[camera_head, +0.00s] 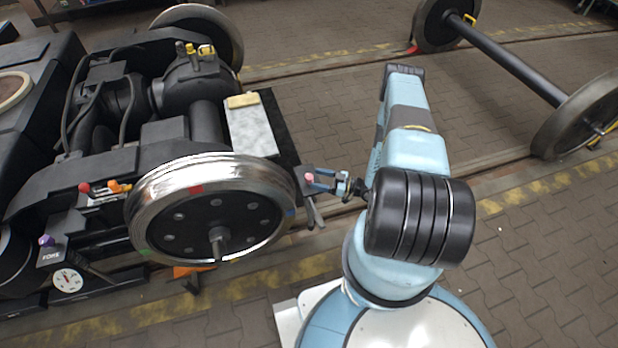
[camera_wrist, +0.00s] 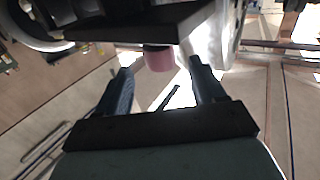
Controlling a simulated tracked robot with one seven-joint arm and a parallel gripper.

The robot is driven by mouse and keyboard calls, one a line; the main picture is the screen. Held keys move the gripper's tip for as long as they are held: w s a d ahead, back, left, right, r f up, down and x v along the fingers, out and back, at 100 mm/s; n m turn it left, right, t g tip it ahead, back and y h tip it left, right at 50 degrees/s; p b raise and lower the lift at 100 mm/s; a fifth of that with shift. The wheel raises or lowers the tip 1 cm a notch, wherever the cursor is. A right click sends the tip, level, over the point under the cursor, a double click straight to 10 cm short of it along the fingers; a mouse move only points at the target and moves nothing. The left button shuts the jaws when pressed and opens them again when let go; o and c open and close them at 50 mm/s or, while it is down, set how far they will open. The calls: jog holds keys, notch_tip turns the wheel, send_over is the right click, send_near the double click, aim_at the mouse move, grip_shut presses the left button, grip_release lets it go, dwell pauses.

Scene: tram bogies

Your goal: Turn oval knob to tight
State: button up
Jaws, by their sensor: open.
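A small pink knob (camera_head: 309,177), which I take for the oval knob, is on a dark block (camera_head: 301,190) at the right of the bogie, beside the shiny wheel (camera_head: 205,215). In the wrist view the pink knob (camera_wrist: 159,59) sticks out below a dark plate (camera_wrist: 150,27). Its full outline and any tight mark are not visible. My gripper (camera_head: 313,180) is open, its blue fingers pointing at the knob. In the wrist view my gripper's fingertips (camera_wrist: 160,68) are on either side of the knob, with gaps showing. I see no contact.
A red knob (camera_head: 84,188), an orange handle (camera_head: 118,186), a purple knob (camera_head: 46,240) and a dial gauge (camera_head: 67,280) are at the bogie's left. A loose wheelset (camera_head: 510,68) lies at the back right. Paved floor (camera_head: 540,250) is free at the right.

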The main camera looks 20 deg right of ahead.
jog(key=v, duration=0.7)
jog(key=shift+d, duration=0.2)
jog(key=shift+s, duration=0.1)
